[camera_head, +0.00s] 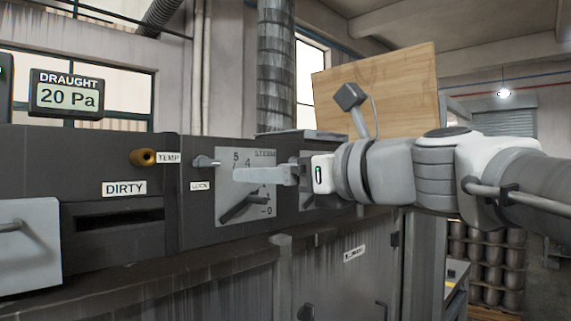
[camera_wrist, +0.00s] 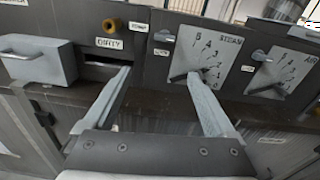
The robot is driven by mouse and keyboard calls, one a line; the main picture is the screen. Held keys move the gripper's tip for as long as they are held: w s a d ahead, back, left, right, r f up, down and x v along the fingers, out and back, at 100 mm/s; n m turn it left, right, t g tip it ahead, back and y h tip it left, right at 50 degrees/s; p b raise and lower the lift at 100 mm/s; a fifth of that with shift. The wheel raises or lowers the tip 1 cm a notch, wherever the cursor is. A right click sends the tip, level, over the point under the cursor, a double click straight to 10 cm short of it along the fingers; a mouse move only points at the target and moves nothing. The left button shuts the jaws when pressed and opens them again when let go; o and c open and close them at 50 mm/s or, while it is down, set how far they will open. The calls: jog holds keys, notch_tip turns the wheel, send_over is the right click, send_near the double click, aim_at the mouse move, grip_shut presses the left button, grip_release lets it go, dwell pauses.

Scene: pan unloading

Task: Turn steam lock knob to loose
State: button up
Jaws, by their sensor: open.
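The steam lock knob (camera_head: 205,162) is a small grey lever-like knob on the dark panel, above a LOCK label (camera_head: 200,186). It also shows in the wrist view (camera_wrist: 162,36), upper middle. To its right is the STEAM dial plate (camera_head: 226,198) with a dark pointer lever (camera_head: 238,209); the plate also shows in the wrist view (camera_wrist: 212,48). My gripper (camera_head: 240,174) reaches in from the right in front of this plate and hides part of it.
An orange-brown knob (camera_head: 143,157) by a TEMP label and a DIRTY-labelled slot (camera_head: 112,219) lie left. An AIR dial plate (camera_wrist: 283,72) is right in the wrist view. A grey drawer front (camera_head: 28,250) juts out at left. A wooden board (camera_head: 385,85) stands behind my arm.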

jog(key=r, duration=0.1)
jog(key=p, duration=0.3)
send_near(210, 164)
jog(key=shift+m, duration=0.4)
jog(key=x, duration=0.9)
jog(key=shift+w+a, duration=0.2)
jog(key=c, duration=1.4)
